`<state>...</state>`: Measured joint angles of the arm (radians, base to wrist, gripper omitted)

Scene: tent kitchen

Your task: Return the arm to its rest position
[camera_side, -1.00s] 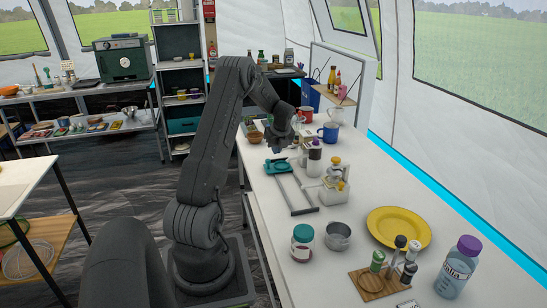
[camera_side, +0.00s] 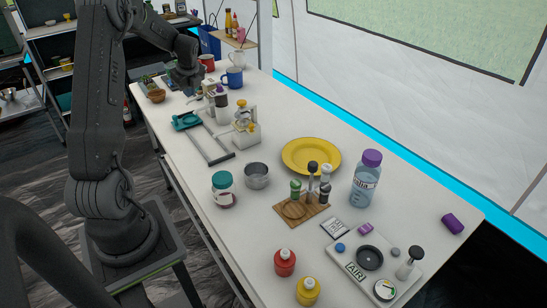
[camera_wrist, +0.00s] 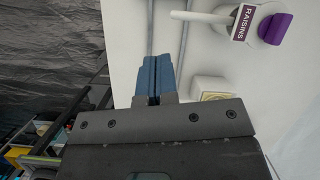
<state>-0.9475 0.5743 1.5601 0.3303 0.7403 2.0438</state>
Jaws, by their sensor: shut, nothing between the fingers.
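My arm reaches from its base at the left over the white table (camera_side: 270,110) in the side view. My gripper (camera_side: 190,90) hangs above the far part of the table, pointing down, near a brown bowl (camera_side: 157,96) and a dark-lidded bottle. In the wrist view the two blue fingers of my gripper (camera_wrist: 152,66) are pressed together with nothing between them.
A blue mug (camera_side: 233,78), a teal holder (camera_side: 186,121), a yellow plate (camera_side: 311,156) and a purple-lidded bottle (camera_side: 366,180) stand on the table.

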